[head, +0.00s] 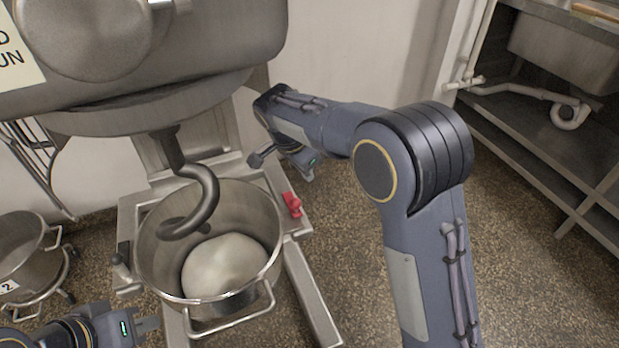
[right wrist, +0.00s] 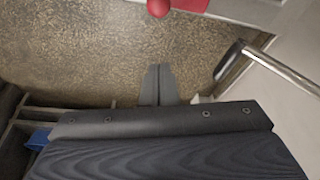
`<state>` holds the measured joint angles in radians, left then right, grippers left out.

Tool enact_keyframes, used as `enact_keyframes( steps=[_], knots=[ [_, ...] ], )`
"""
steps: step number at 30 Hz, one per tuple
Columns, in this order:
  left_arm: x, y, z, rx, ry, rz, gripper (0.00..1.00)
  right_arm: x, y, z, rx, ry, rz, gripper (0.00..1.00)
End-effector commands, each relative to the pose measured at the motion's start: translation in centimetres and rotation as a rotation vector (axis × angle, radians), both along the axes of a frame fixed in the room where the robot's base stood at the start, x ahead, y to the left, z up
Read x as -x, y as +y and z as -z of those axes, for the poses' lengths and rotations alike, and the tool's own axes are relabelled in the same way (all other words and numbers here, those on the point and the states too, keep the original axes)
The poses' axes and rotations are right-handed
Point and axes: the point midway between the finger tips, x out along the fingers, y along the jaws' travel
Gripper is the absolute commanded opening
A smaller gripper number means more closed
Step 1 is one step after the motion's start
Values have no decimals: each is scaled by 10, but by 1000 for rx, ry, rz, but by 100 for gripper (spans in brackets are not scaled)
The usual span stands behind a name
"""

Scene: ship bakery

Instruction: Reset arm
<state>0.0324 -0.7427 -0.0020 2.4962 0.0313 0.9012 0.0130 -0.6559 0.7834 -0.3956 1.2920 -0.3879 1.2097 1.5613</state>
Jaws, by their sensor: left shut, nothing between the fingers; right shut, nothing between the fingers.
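My left gripper (head: 148,325) shows at the lower left of the head view, shut and empty, just left of the mixer bowl's front. My right arm reaches in from the lower right, bends at its elbow and points back toward the mixer. The red knob also shows at the top of that view (right wrist: 158,7), apart from the fingers.
The steel mixer bowl (head: 147,252) holds pale dough (head: 224,266) under a dough hook (head: 207,205). A black-ended lever (right wrist: 228,62) is close to the right gripper's fingers. Another bowl (head: 22,250) stands left. A steel sink unit (head: 560,50) is at the right; speckled floor between is clear.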

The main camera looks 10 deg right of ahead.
Motion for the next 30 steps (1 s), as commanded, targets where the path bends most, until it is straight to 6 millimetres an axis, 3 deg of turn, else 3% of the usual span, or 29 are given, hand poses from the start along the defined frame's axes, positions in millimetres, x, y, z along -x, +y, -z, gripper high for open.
enact_keyframes(
  steps=[4,20,23,26,30],
  knots=[
    [0,0,-3,0,0,0,0,1,3,-9,0,-1,0,0],
    [0,0,-3,0,0,0,0,2,1,-11,-5,2,-1,0],
    [0,0,-3,0,0,0,0,10,-12,-16,-41,17,-21,0],
    [0,0,-3,0,0,0,0,31,-40,-28,-123,46,-82,0],
    [0,0,-3,0,0,0,0,83,-82,-47,-275,51,-236,0]
  ],
)
